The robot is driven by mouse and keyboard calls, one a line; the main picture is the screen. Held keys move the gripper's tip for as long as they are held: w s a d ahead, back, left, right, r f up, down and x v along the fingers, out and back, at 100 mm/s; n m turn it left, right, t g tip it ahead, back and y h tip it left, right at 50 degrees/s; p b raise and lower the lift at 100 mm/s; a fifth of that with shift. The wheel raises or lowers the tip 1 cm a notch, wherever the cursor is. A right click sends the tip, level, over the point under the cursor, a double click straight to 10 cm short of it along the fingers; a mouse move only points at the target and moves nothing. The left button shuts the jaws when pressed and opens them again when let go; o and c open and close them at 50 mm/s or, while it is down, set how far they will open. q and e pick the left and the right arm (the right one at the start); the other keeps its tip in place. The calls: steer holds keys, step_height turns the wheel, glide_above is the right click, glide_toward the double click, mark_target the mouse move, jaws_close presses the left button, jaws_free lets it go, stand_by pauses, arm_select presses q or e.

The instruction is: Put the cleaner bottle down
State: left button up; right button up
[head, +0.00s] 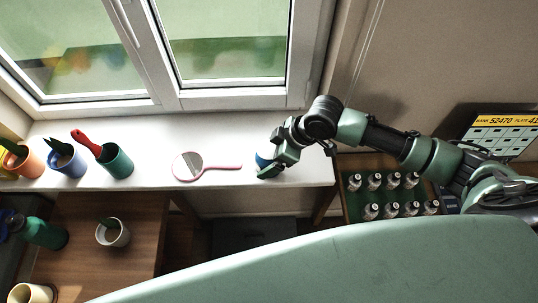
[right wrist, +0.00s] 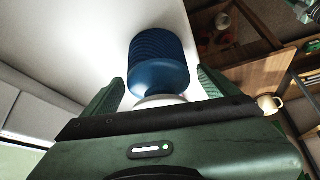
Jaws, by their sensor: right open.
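The cleaner bottle (head: 262,159) is at the right part of the white window sill, mostly hidden behind my right gripper (head: 272,164) in the head view. In the right wrist view it shows as a blue ribbed body (right wrist: 158,60) with a white part near the palm. The fingers of my right gripper (right wrist: 162,92) are open, one on each side of the bottle. The bottle appears to stand on the sill (head: 225,179). My left gripper does not show.
A pink hand mirror (head: 187,167) lies left of the bottle on the sill. Orange, blue and green cups (head: 115,161) stand farther left. A rack of small bottles (head: 375,181) is below right. A wooden table (head: 80,260) holds a white cup (head: 112,235).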

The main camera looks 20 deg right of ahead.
steer(key=b+v, duration=0.1)
steer(key=v, duration=1)
steer(key=shift+d+r+b, duration=0.15)
steer(key=shift+r+b, duration=0.15)
steer(key=shift+r, duration=0.05)
steer(key=shift+s, duration=0.1)
